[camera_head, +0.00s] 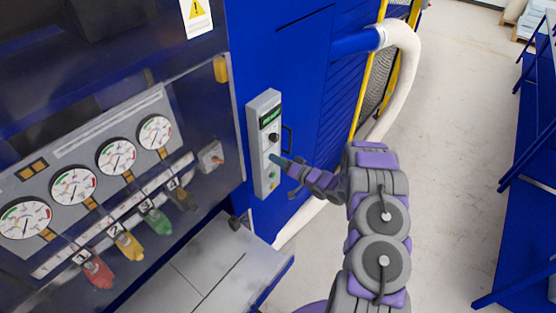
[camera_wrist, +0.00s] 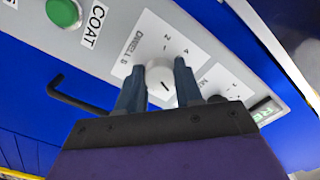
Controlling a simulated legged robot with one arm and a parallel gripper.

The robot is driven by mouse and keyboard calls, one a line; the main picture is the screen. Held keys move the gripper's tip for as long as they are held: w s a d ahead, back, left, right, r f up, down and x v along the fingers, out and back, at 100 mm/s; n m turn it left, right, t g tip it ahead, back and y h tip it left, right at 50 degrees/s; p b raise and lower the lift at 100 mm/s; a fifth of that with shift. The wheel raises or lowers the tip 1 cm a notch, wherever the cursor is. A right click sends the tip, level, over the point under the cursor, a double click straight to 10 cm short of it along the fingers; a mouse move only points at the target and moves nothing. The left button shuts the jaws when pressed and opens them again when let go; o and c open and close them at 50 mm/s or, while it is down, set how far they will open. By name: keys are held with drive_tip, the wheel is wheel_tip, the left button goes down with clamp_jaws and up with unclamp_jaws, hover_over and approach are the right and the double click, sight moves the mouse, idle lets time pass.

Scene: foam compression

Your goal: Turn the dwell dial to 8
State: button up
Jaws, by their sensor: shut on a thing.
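The dwell dial (camera_wrist: 160,80) is a pale round knob on the grey control panel (camera_wrist: 120,62), beside a "DWELL S" label. The numerals 2 and 4 show on its scale; the rest is hidden or too small to read. A short dark mark shows on its face, but I cannot tell which number it points at. My gripper (camera_wrist: 156,80) has one finger on each side of the dial and is shut on it. In the head view my gripper (camera_head: 277,159) reaches the front of the upright grey control box (camera_head: 262,115) and hides the dial.
A black knob (camera_head: 273,137) sits above my gripper. A black handle (camera_wrist: 75,100) sticks out beside the panel. Gauges (camera_head: 117,156) stand left; open floor (camera_head: 450,120) lies right.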

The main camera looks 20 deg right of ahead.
drive_tip(key=o, duration=0.6)
drive_tip(key=shift+w+d+r, duration=0.15)
drive_tip(key=o, duration=0.4)
drive_tip(key=shift+d, duration=0.1)
drive_tip(key=shift+o, duration=0.2)
drive_tip(key=b+v, duration=0.2)
drive_tip(key=v, duration=1.5)
drive_tip(key=shift+d, duration=0.2)
drive_tip(key=shift+f, duration=0.25)
